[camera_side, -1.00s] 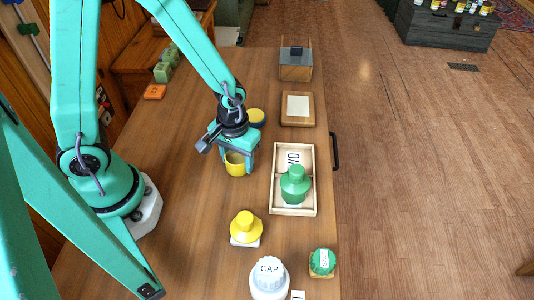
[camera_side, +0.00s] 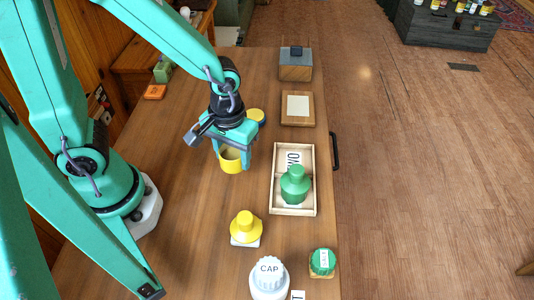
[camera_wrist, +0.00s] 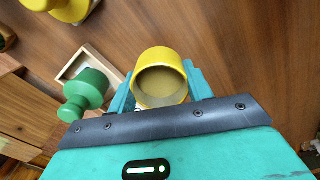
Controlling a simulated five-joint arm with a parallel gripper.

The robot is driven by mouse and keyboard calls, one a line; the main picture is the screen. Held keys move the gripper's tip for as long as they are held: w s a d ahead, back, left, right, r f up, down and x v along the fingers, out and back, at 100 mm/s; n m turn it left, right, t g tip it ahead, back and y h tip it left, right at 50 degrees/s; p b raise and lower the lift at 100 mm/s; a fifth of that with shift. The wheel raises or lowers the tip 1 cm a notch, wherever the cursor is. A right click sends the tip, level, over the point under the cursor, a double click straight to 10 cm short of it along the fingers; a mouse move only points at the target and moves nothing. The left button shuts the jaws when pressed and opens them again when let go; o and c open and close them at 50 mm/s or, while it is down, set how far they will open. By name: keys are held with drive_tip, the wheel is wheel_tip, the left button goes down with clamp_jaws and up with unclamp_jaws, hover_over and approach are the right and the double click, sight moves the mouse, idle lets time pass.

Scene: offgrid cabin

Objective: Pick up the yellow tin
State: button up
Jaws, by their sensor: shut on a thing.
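The yellow tin (camera_side: 231,163) is a short round cup-like tin with an open top. My gripper (camera_side: 232,155) is shut on it, with one finger on each side. In the wrist view the tin (camera_wrist: 160,75) sits between the two teal fingertips, and its round opening faces the camera. The tin is over the wooden table, left of the wooden tray. Its height above the table is hard to judge.
A tray (camera_side: 273,185) holds a green bottle (camera_side: 295,186). A yellow bottle (camera_side: 245,226) stands in front. A yellow, dark-topped round container (camera_side: 257,116) is just behind my gripper. A white capped jar (camera_side: 268,277) and green-topped jar (camera_side: 322,262) are at the front. The table's left middle is clear.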

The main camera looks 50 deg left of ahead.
drive_tip(key=s+d+r, duration=0.4)
drive_tip(key=s+d, duration=0.1)
drive_tip(key=shift+s+d+r, duration=0.25)
drive_tip(key=shift+d+r, duration=0.05)
drive_tip(key=shift+r, duration=0.05)
drive_tip(key=shift+w, duration=0.1)
idle(0.5)
hover_over(293, 162)
drive_tip(key=shift+d+f, duration=0.1)
drive_tip(key=shift+f, duration=3.2)
drive_tip(key=shift+f, duration=0.1)
drive_tip(key=shift+f, duration=1.75)
drive_tip(key=shift+f, duration=0.15)
